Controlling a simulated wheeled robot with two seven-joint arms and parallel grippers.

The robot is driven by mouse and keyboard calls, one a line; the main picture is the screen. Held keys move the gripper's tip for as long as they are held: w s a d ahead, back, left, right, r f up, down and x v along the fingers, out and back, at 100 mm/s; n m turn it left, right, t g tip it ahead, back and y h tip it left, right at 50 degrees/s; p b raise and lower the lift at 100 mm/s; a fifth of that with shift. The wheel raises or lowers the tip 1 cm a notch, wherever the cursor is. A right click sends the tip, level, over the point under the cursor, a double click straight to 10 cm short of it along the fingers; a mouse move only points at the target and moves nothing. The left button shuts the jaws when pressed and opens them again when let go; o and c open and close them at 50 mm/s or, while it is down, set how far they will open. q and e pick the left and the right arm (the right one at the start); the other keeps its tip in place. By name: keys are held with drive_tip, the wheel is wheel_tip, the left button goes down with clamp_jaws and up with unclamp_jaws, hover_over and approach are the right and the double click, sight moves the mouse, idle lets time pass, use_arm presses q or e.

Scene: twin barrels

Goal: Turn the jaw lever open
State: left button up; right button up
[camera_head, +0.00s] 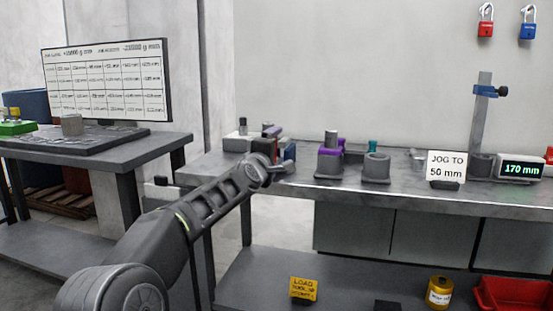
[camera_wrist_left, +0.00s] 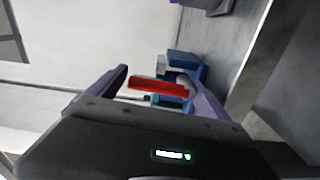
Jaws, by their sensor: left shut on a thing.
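A red bar (camera_wrist_left: 160,88), which looks like the jaw lever, lies crosswise between the two fingers of my left gripper (camera_wrist_left: 154,80) in the left wrist view. The gripper is shut on it, with a finger at each end. A blue block (camera_wrist_left: 188,66), apparently part of the lever's device, sits just behind the bar. In the head view my left gripper (camera_head: 268,172) is at the front edge of the bench, in front of a dark and blue device (camera_head: 290,151). My right gripper is not in view.
The grey bench (camera_head: 420,193) also holds a purple-topped fixture (camera_head: 329,160), a grey cylinder holder (camera_head: 376,167), a "JOG TO 50 mm" sign (camera_head: 446,166) and a 170 mm display (camera_head: 521,169). A side table (camera_head: 150,146) stands left. A red bin (camera_head: 515,294) is below.

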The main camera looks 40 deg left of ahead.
use_arm(q)
drive_tip(key=shift+r+n, duration=0.15)
drive_tip(key=shift+n, duration=0.15)
drive_tip(key=o, duration=1.8)
drive_tip(key=shift+a, duration=0.1)
drive_tip(key=shift+s+d+b, duration=0.2)
drive_tip(key=shift+s+b, duration=0.1)
drive_tip(key=shift+s, duration=0.3)
drive_tip(key=v, duration=0.6)
drive_tip(key=shift+s+d+b, duration=0.15)
drive_tip(key=shift+s+b, duration=0.1)
drive_tip(key=shift+b, duration=0.1)
